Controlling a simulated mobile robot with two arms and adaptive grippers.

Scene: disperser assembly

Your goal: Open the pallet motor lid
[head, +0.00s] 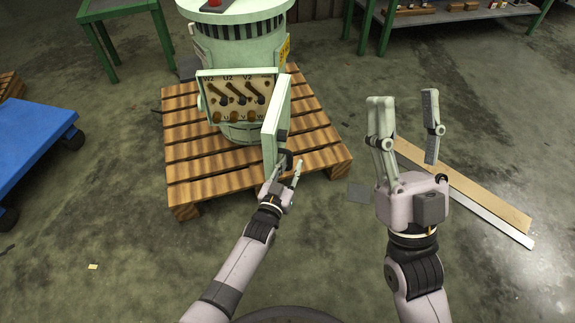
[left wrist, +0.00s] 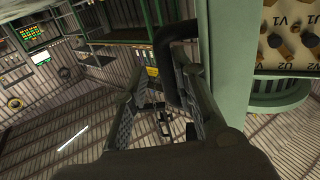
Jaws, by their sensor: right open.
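The pale green motor (head: 240,45) stands on a wooden pallet. Its terminal box (head: 237,84) faces me, with terminals marked W2, U2 and V2 visible. The box lid (head: 276,122) is swung out to the right, so the inside is exposed. The lid's dark handle (head: 287,157) is near its lower end. My left gripper (head: 288,171) is at this handle with its fingers apart. In the left wrist view the black curved handle (left wrist: 163,45) reaches down between the spread fingers; contact is unclear. My right gripper (head: 406,115) is open and empty, right of the pallet.
The pallet (head: 190,172) lies under the motor. A blue cart (head: 35,140) stands at the left, and a green table (head: 115,8) behind it. A green workbench (head: 450,18) is at the back right.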

